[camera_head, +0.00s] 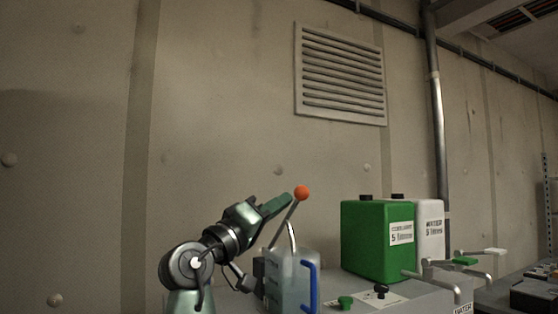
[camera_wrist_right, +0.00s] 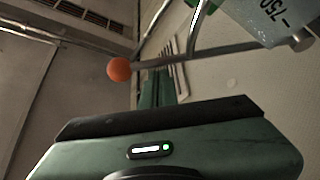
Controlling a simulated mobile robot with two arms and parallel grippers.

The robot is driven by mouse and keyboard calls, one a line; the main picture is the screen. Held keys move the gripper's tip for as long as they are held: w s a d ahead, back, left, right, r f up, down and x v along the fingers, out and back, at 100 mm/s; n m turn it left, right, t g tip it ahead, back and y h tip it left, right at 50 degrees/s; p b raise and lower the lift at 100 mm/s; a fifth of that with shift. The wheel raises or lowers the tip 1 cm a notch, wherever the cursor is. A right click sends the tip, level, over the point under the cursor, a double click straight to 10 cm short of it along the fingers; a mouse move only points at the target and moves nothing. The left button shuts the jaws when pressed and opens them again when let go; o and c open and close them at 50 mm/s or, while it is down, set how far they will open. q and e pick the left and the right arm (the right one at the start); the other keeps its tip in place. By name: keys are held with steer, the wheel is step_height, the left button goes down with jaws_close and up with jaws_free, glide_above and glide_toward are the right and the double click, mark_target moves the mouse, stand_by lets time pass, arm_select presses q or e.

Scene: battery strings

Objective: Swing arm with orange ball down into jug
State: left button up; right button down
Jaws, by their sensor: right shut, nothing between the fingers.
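The orange ball (camera_head: 302,192) sits on the upper end of a thin grey swing arm (camera_head: 285,222), which slants up and to the right above the clear jug (camera_head: 285,285). The jug has a blue handle (camera_head: 312,286). My right gripper (camera_head: 284,203) is shut and empty, its fingertips just left of the ball; I cannot tell if they touch. In the right wrist view the ball (camera_wrist_right: 119,69) is left of my fingers (camera_wrist_right: 158,85), and the swing arm (camera_wrist_right: 215,53) crosses beyond them. The jug's marked wall (camera_wrist_right: 270,18) shows at upper right. My left gripper is not in view.
A green canister (camera_head: 375,240) and a white canister (camera_head: 431,228) stand right of the jug on a grey bench unit (camera_head: 430,293) with pipes, a green knob (camera_head: 345,302) and a black knob (camera_head: 381,290). A concrete wall with a vent (camera_head: 340,75) is behind. Space above the ball is free.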

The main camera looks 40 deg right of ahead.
step_height(320, 180, up, 19)
steer(key=shift+p, duration=0.4)
steer(key=shift+a+f, duration=0.1)
